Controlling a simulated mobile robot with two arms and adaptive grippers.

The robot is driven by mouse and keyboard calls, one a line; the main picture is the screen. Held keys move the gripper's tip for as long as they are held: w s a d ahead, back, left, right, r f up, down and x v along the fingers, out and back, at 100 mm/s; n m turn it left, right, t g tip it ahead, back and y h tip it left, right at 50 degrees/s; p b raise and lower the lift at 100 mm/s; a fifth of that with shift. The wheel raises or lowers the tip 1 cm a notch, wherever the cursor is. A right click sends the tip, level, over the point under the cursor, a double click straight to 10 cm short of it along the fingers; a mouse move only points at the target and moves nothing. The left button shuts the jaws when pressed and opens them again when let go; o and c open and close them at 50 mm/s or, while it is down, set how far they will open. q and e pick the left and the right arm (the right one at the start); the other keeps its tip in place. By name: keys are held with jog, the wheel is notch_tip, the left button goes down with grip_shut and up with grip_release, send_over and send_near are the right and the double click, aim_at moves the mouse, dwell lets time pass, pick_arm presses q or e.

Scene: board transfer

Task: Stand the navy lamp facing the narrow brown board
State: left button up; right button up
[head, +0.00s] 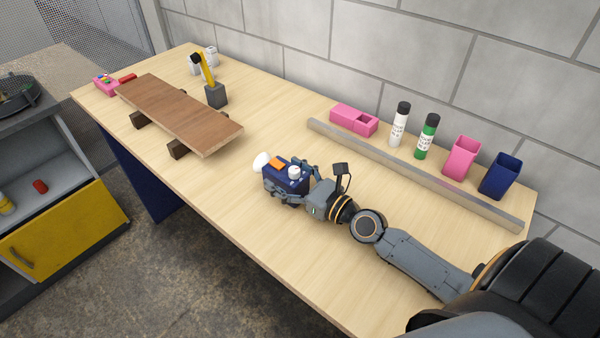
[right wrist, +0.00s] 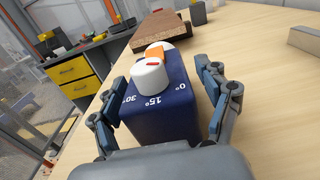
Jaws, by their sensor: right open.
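The navy lamp (head: 284,184) is a dark blue box with a white knob, an orange patch and a white round head at its far left end. It stands on the table. In the right wrist view the lamp (right wrist: 163,115) shows angle marks beside the knob. My right gripper (head: 283,180) is open, with one finger on each side of the lamp; whether they touch it I cannot tell. The narrow brown board (head: 180,113) lies raised on dark blocks at the table's left part, beyond the lamp's white head. It also shows in the right wrist view (right wrist: 160,30). My left gripper is not in view.
A long grey bar (head: 410,172) lies along the back right. Behind it are a pink box (head: 353,120), white and green bottles, and pink and navy cups. A grey block with a yellow-black tool (head: 215,95) stands behind the board. Bare tabletop separates lamp and board.

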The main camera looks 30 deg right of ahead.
jog(key=b+v, duration=0.2)
jog(key=v, duration=0.1)
jog(key=b+v, duration=0.3)
jog(key=v, duration=0.1)
jog(key=b+v, duration=0.2)
jog(key=v, duration=0.2)
jog(key=shift+f+b, duration=0.25)
jog(key=shift+b, duration=0.1)
jog(key=shift+s+d+r+b, duration=0.15)
jog(key=shift+s+r+b, duration=0.15)
jog(key=shift+s+b, duration=0.15)
